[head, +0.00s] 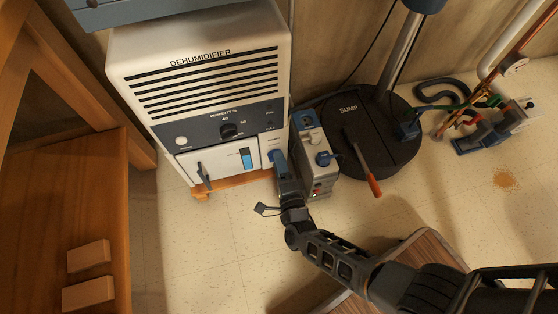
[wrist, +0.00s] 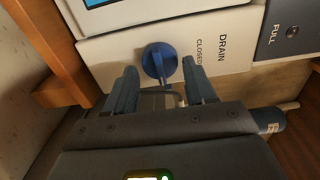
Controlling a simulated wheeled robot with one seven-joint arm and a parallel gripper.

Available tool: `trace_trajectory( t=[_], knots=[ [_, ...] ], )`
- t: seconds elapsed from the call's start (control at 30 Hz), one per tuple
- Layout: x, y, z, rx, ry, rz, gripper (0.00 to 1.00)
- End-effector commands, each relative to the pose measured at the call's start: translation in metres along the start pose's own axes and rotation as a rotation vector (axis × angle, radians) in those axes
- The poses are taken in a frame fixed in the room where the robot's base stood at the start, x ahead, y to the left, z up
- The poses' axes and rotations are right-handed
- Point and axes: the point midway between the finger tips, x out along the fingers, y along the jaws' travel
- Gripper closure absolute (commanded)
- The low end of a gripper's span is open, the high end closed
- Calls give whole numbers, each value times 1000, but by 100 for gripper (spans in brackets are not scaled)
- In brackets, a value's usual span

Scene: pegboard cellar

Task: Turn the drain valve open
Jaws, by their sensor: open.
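The drain valve (wrist: 160,62) is a round blue knob in the wrist view, on a white panel (wrist: 218,50) lettered "DRAIN" and "CLOSED". My gripper (wrist: 160,75) is open, with one blue-grey finger on either side of the knob's lower part. I cannot tell whether the fingers touch it. In the head view my gripper (head: 278,160) reaches the lower right of the white dehumidifier (head: 195,75), and the arm's end hides most of the knob there.
A grey and white pump unit (head: 314,150) stands close right of my gripper. A black sump lid (head: 370,125) with an orange-handled tool (head: 374,186) lies beyond it. A wooden shelf (head: 60,215) with two blocks is at left. The floor in front of the dehumidifier is mostly clear.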

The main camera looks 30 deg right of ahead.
Motion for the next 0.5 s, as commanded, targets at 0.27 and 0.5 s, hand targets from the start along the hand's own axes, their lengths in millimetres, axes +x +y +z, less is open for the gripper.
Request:
trace_trajectory(
  t=[0.27, 0.5],
  knots=[
    [-47, -1, 0, -1, -1, 3, 45],
    [-68, 0, 0, 0, 0, 2, 45]
  ],
)
